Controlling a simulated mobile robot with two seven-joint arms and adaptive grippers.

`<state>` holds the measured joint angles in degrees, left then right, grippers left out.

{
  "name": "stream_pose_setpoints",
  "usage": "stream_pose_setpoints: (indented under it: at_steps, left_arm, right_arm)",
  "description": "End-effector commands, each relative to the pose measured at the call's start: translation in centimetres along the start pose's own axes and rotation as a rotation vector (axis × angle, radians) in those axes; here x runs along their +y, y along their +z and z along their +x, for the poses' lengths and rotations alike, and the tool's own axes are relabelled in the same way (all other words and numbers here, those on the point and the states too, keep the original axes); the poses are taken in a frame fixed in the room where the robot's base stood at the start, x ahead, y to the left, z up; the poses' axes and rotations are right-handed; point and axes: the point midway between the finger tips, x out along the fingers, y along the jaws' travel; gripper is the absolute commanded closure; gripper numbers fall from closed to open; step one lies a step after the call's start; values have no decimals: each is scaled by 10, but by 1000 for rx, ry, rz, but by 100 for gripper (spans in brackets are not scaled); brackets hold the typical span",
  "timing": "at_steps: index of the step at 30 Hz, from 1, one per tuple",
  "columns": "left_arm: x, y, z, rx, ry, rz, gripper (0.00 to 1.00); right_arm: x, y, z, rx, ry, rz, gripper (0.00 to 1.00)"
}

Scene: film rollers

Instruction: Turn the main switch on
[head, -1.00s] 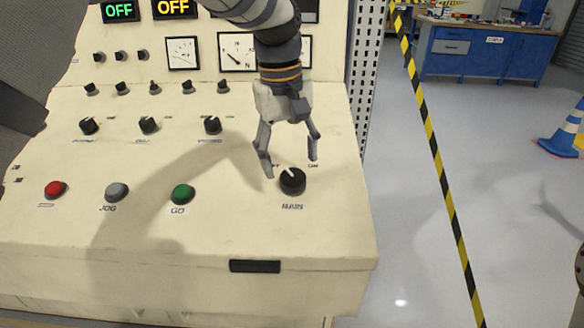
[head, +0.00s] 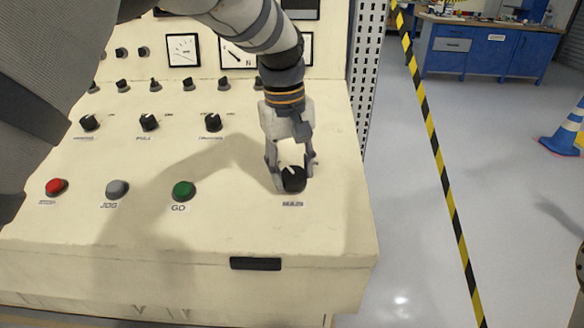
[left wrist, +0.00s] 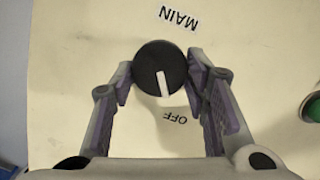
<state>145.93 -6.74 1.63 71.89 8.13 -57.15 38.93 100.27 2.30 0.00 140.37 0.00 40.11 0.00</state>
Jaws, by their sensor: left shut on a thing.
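The main switch (head: 293,180) is a black round knob with a white pointer line, near the right end of the cream control panel, above the label MAIN. In the left wrist view the knob (left wrist: 160,68) sits between the fingers, its white line toward the OFF label. My left gripper (head: 291,170) comes down from above and is shut on the knob, one finger on each side. The fingers also show in the left wrist view (left wrist: 159,78). The ON label is not visible. My right gripper is not in view.
A green button (head: 183,191), a grey button (head: 117,190) and a red button (head: 56,187) stand left of the switch. Smaller black knobs (head: 149,122) sit behind them. Right of the panel is open floor (head: 400,230) with a striped tape line.

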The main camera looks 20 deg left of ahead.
Motion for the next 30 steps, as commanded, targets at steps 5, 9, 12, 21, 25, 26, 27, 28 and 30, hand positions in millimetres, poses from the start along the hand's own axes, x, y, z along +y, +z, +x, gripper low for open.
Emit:
stream_pose_setpoints:
  at_steps: [5, 9, 12, 21, 25, 26, 27, 28, 30]
  left_arm:
    - [0, 0, 0, -1, -15, 61, 86]
    - [1, 0, 0, -1, -36, 154, 86]
    - [2, 0, 0, -1, -54, 240, 86]
    - [4, 2, 1, -2, -115, 521, 86]
    - [5, 2, 1, -1, -141, 642, 86]
    - [5, 2, 1, -1, -147, 669, 86]
    - [6, 2, 1, -2, -155, 705, 86]
    - [6, 2, 1, -2, -161, 733, 86]
    - [6, 3, 1, -2, -175, 794, 86]
  right_arm:
    - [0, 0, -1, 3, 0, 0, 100]
    - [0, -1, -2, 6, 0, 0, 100]
    - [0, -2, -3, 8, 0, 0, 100]
    - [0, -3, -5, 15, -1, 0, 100]
    - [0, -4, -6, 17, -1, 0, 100]
    - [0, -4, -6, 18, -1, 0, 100]
    - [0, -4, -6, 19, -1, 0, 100]
    - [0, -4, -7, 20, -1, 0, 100]
    - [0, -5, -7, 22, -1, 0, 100]
